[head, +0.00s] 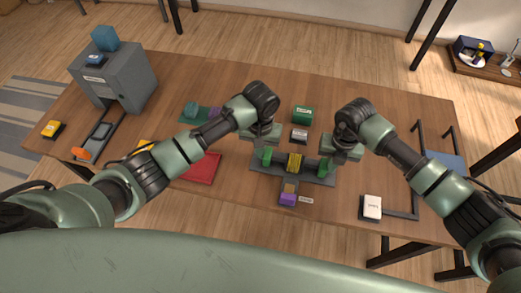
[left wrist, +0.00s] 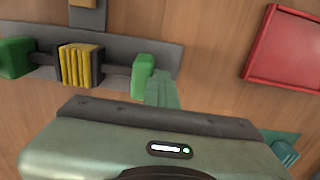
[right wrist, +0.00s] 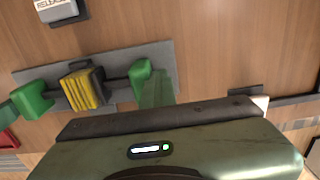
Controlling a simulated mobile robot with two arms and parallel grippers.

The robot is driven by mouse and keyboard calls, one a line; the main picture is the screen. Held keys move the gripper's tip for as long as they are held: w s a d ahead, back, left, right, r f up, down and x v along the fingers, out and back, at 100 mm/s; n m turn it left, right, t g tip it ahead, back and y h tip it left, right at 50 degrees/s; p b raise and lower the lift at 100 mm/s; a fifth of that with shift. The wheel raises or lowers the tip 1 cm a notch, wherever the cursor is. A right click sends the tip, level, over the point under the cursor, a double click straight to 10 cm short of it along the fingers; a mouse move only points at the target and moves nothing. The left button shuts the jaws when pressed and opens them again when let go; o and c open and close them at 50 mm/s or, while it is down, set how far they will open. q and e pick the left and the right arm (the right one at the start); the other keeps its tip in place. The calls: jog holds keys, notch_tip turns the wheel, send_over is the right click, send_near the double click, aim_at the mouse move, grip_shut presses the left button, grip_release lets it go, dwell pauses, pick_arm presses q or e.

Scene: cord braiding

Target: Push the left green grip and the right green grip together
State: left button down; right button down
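The left green grip (head: 266,156) and the right green grip (head: 324,168) stand upright at opposite ends of a grey rail base (head: 258,170). Between them is a yellow-and-black ribbed block (head: 294,162), with a gap on each side. My left gripper (left wrist: 162,88) looks shut and empty, its fingertips at the outer side of the left green grip (left wrist: 143,76). My right gripper (right wrist: 155,88) looks shut and empty at the outer side of the right green grip (right wrist: 141,78). I cannot tell whether either one touches its grip.
A small labelled block (head: 299,136) and a green box (head: 303,114) stand behind the rail. A purple-ended piece (head: 288,199) lies in front. A red tray (head: 203,168) lies left, and a white block (head: 372,207) sits at right.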

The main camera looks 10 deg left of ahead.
pick_arm(q)
jog(key=shift+d+r, duration=0.1)
jog(key=shift+d, duration=0.3)
pick_arm(e)
jog(key=shift+s+a, duration=0.1)
jog(key=shift+a, duration=0.7)
pick_arm(q)
jog(key=shift+a, duration=0.15)
pick_arm(e)
jog(key=shift+d, duration=0.4)
jog(key=shift+r, duration=0.2)
pick_arm(q)
jog(key=shift+a, duration=0.15)
pick_arm(e)
notch_tip(320, 180, up, 7)
jog(key=shift+d+f, duration=0.2)
jog(key=shift+d, duration=0.2)
pick_arm(q)
jog(key=shift+a, duration=0.1)
pick_arm(e)
jog(key=shift+r, duration=0.1)
